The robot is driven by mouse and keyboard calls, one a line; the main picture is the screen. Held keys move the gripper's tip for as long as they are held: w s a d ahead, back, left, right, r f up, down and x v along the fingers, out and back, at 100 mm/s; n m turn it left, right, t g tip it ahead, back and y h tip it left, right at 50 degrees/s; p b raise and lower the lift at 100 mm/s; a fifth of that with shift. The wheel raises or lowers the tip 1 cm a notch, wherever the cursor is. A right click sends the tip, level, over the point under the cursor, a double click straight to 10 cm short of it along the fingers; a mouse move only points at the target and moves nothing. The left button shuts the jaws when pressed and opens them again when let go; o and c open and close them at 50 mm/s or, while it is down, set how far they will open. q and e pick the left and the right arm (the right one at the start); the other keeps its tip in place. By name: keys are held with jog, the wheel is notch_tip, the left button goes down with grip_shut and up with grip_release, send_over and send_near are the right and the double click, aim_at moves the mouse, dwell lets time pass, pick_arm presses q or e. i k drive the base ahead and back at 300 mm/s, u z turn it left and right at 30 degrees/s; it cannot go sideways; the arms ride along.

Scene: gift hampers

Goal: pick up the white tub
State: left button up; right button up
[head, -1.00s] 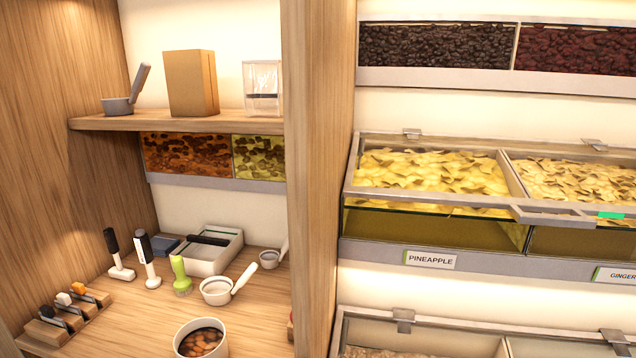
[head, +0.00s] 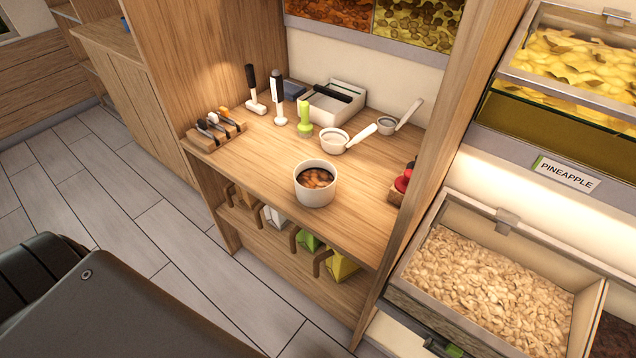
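The white tub (head: 315,194) stands upright on the wooden counter (head: 260,185), near its front edge. It is round and open at the top, and holds brown and orange pieces. Nothing touches it that I can see. Neither of my grippers shows in the head view. A dark grey part of my own body fills the lower left corner.
Bins of pineapple (head: 580,60) and pale pieces (head: 490,282) are further right.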

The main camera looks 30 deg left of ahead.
aim_at(315, 180)
jog(key=u, duration=0.45)
jog(key=k, duration=1.05)
jog(key=z, duration=0.25)
jog(key=i, duration=0.6)
jog(key=z, duration=0.6)
